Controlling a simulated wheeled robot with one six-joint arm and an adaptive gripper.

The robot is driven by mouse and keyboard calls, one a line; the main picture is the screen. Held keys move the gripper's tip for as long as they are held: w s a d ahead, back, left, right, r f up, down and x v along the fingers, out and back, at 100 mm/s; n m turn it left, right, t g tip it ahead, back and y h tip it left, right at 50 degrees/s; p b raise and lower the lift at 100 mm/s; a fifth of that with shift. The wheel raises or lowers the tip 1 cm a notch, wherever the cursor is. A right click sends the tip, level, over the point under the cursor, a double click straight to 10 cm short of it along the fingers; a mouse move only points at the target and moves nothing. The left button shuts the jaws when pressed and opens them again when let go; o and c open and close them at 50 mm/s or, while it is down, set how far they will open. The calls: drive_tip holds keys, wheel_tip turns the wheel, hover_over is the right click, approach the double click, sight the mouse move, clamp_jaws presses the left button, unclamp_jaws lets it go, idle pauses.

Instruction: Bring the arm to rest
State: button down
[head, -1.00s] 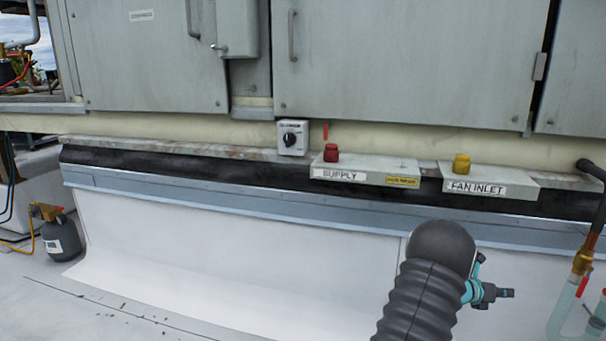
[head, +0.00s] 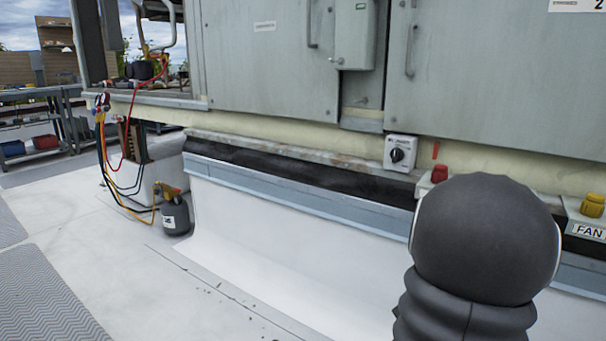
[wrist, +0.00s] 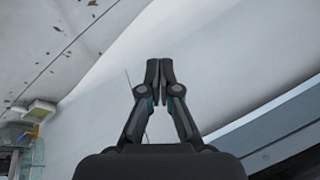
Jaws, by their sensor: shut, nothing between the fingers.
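My arm (head: 485,255) shows in the head view at the lower right, its dark rounded joint and ribbed sleeve close to the camera. It hides part of the ledge and the cooler base behind it. My gripper (wrist: 159,72) shows in the wrist view with its two dark fingertips together and nothing between them. It is in front of a pale, smooth surface, apart from any object. The gripper itself is hidden in the head view.
The grey cooler cabinet (head: 265,60) spans the back, with a rotary switch (head: 399,152), a red knob (head: 439,174) and a yellow knob (head: 593,206) low on it. A dark gas cylinder (head: 176,218) with hoses stands at the left. Open roof floor (head: 120,275) lies front left.

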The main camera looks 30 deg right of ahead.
drive_tip(key=s+a+r+n+y+p, duration=0.1)
drive_tip(key=a+r+n, duration=0.5)
drive_tip(key=a, duration=0.7)
drive_tip(key=s+a+r+n+t+p, duration=0.1)
drive_tip(key=s+a+r+n+p, duration=0.2)
drive_tip(key=a, duration=1)
drive_tip(key=s+a+r+n+t+y+p, duration=0.1)
drive_tip(key=s+a+r+n+p, duration=0.1)
drive_tip(key=a+r+n, duration=0.7)
drive_tip(key=a+r, duration=0.4)
drive_tip(key=a, duration=0.1)
drive_tip(key=shift+n+y+p, duration=0.3)
drive_tip(key=shift+p, duration=0.1)
drive_tip(key=shift+r, duration=0.1)
